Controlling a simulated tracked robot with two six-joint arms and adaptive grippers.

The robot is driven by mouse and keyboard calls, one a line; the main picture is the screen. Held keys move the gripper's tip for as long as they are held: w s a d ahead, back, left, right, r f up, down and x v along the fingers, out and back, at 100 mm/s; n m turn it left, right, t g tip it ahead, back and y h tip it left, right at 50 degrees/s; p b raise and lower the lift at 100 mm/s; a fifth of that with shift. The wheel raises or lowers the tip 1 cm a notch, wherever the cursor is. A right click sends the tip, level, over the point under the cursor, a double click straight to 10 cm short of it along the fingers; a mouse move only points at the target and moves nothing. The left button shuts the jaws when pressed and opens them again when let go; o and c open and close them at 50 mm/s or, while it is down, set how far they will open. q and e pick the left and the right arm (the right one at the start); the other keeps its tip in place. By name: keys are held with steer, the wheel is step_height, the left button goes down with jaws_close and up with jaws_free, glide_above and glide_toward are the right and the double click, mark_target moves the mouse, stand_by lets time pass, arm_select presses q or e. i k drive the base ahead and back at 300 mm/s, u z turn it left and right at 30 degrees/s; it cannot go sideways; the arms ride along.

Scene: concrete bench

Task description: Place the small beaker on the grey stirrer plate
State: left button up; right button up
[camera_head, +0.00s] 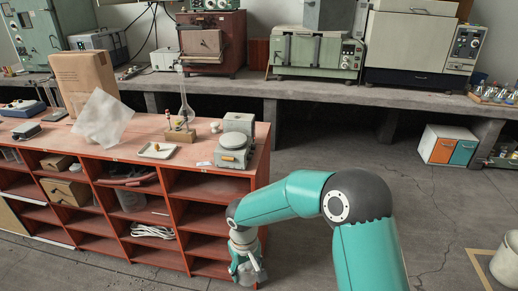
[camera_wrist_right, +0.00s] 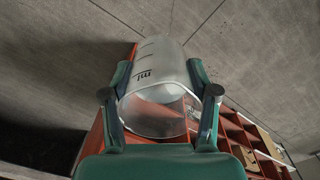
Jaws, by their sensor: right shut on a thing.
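The small beaker (camera_wrist_right: 160,70) is clear, with dark markings and "ml" on its side. In the right wrist view it sits between the two fingers of my right gripper (camera_wrist_right: 160,98), which is shut on it. In the head view my right gripper (camera_head: 247,266) hangs low in front of the red shelf unit, below its top; the beaker is hard to make out there. The grey stirrer plate (camera_head: 232,150), with a round top, stands at the right end of the shelf top, up and left of the gripper. My left gripper is not in view.
On the red shelf unit's top (camera_head: 205,127) are a second grey device (camera_head: 239,122) behind the plate, a white tray (camera_head: 157,150), a flask (camera_head: 185,108) on a wooden stand and a cardboard box (camera_head: 83,75). The floor (camera_head: 335,160) to the right is open.

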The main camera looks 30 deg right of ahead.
mark_target(233, 138)
steer(key=z, duration=0.3)
steer(key=i, duration=1)
steer(key=u, duration=0.05)
